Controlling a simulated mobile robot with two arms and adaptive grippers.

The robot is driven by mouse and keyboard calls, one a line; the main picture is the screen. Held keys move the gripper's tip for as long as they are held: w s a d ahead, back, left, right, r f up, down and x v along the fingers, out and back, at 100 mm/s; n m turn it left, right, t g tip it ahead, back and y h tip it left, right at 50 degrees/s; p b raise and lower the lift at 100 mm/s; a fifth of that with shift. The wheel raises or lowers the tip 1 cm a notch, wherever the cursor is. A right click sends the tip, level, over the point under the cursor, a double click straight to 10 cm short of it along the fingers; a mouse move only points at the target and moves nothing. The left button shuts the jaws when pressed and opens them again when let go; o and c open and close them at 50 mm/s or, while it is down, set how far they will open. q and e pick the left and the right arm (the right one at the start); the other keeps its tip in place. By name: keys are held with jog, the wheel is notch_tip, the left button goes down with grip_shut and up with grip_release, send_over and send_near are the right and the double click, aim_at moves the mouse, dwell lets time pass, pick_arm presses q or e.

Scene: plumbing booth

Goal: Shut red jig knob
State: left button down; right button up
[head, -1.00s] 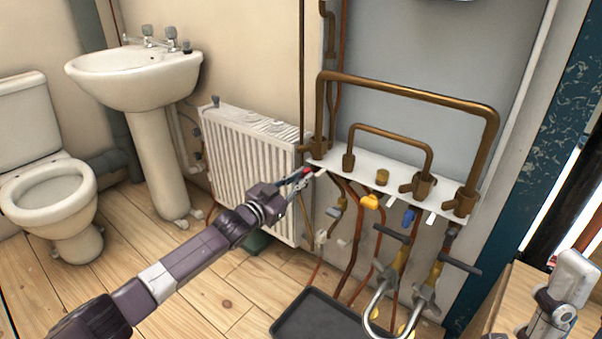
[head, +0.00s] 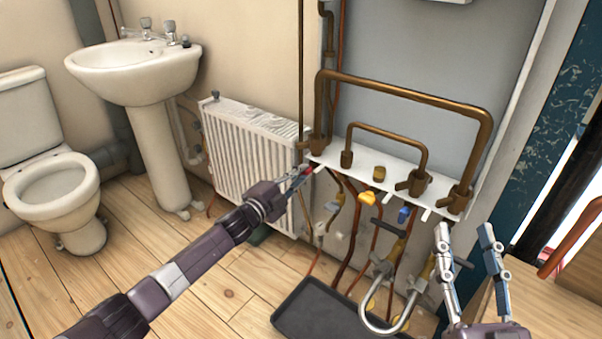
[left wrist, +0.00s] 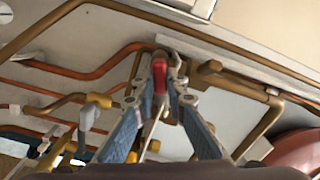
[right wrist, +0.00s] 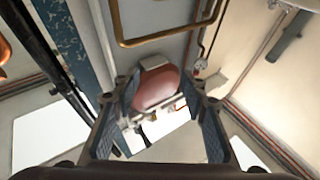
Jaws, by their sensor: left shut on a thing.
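The red jig knob (head: 308,170) is at the left end of the white jig plate (head: 378,178), under the copper pipework. In the left wrist view the red knob (left wrist: 160,76) lies between the fingertips of my left gripper (left wrist: 160,82). My left gripper (head: 298,176) is shut on it; the fingers partly hide it in the head view. My right gripper (head: 464,240) is open and empty, at the lower right, with its fingers pointing up. In the right wrist view its open fingers (right wrist: 160,90) hold nothing.
A yellow knob (head: 367,198) and a blue knob (head: 404,214) are along the same plate. Below are hanging pipes and a black tray (head: 310,310) on the floor. A white radiator (head: 250,150) stands behind my left arm. A wooden surface (head: 560,290) is at the right.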

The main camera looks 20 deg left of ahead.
pick_arm(q)
jog(key=shift+m, duration=2.1)
pick_arm(e)
jog(key=shift+s+r+t, duration=0.25)
jog(key=shift+r+t, duration=0.05)
jog(key=shift+r, duration=0.35)
pick_arm(q)
jog(key=c, duration=1.9)
grip_release()
jog(key=shift+c, duration=0.2)
jog(key=shift+d, duration=0.1)
